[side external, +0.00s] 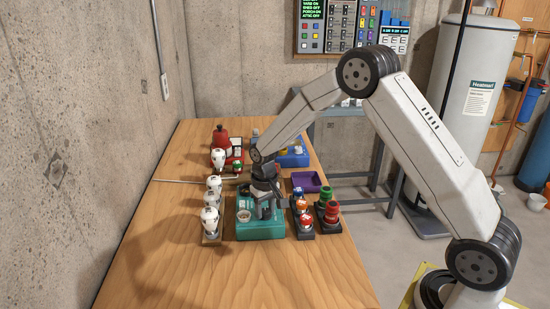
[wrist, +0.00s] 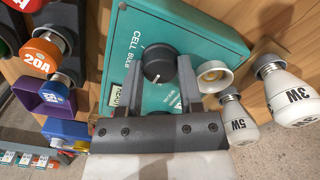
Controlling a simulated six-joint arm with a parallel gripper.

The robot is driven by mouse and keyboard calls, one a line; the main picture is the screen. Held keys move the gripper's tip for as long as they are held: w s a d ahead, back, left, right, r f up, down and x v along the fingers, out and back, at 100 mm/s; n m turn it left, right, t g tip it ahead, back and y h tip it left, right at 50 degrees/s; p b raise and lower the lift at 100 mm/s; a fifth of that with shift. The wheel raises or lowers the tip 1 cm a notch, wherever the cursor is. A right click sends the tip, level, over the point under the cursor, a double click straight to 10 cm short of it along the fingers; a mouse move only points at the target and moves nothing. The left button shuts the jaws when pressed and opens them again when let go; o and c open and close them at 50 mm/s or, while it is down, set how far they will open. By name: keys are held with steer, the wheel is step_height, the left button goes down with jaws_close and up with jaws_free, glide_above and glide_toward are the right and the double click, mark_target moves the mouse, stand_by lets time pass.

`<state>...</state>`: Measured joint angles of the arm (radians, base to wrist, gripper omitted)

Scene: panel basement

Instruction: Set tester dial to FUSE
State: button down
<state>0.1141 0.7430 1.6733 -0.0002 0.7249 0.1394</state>
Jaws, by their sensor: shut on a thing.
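The tester is a teal box (side external: 262,230) on the wooden table in the side view, and its teal face (wrist: 203,28) fills the upper middle of the wrist view. Its black round dial (wrist: 159,62) sits on that face, with the words CELL and BULB readable beside it. No FUSE label can be read, and the dial's exact setting is unclear. My gripper (side external: 264,207) is down over the tester. In the wrist view its fingers (wrist: 160,72) are either side of the dial, shut on it. The fingers and palm hide part of the tester's face.
White bulbs (wrist: 292,92) stand in a rack close beside the tester. Orange, red and green fuses (side external: 304,217) stand in dark racks on its other side. A purple tray (side external: 307,182), blue bin (side external: 293,158) and red tester (side external: 224,145) are farther back. The table front is clear.

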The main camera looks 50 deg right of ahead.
mark_target(265, 211)
steer(key=shift+m, duration=1.6)
steer(key=shift+c, duration=1.3)
jaws_free()
steer(key=shift+r, duration=3.95)
